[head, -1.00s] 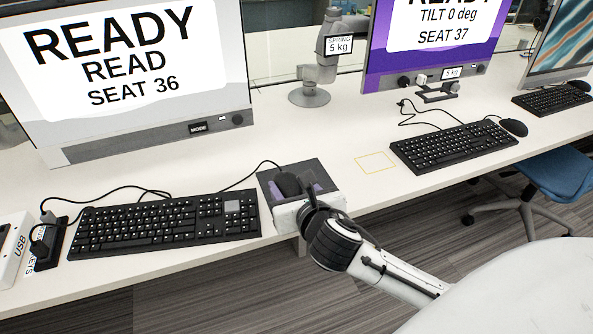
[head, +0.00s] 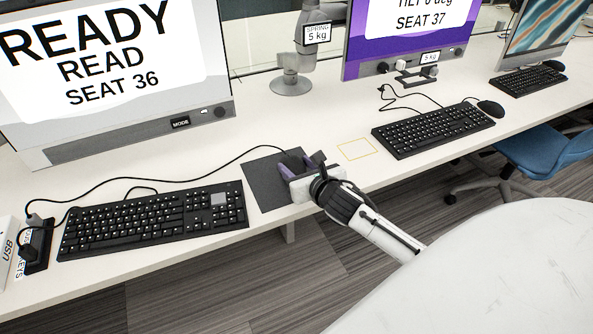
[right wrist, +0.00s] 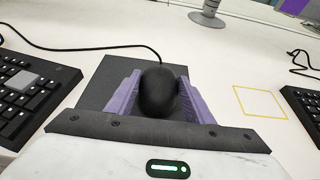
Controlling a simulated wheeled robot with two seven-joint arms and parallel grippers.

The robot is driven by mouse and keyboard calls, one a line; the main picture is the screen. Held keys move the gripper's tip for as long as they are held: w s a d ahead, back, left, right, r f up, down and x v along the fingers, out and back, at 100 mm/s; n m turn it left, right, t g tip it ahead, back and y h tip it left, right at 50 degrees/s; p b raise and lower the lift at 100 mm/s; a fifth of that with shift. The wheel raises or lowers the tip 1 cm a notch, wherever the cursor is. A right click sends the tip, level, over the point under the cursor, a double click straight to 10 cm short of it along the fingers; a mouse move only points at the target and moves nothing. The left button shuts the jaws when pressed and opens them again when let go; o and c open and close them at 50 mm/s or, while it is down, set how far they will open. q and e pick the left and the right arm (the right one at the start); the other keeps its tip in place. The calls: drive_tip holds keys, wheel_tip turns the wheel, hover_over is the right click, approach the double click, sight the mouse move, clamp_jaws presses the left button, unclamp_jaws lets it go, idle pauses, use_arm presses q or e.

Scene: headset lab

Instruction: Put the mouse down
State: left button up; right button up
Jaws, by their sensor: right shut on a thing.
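The black mouse (right wrist: 159,90) is between the two purple fingers of my right gripper (right wrist: 160,97), which is shut on it. In the head view my right gripper (head: 300,164) is at the right side of the dark mouse mat (head: 264,178), and the mouse (head: 290,158) shows only in part between the fingers. The mat also shows in the right wrist view (right wrist: 108,82), under and left of the mouse. I cannot tell whether the mouse touches the mat. Its cable runs back and left across the desk. My left gripper is out of view.
A black keyboard (head: 150,222) lies left of the mat. A yellow outlined square (head: 358,148) is on the bare desk to the right, with another keyboard (head: 432,130) and mouse (head: 490,108) beyond. A monitor (head: 110,75) stands behind. The desk's front edge is close to my right gripper.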

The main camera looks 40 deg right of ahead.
drive_tip(key=shift+f, duration=0.5)
drive_tip(key=o, duration=1.1)
drive_tip(key=shift+c, duration=0.2)
drive_tip(key=shift+r, duration=0.1)
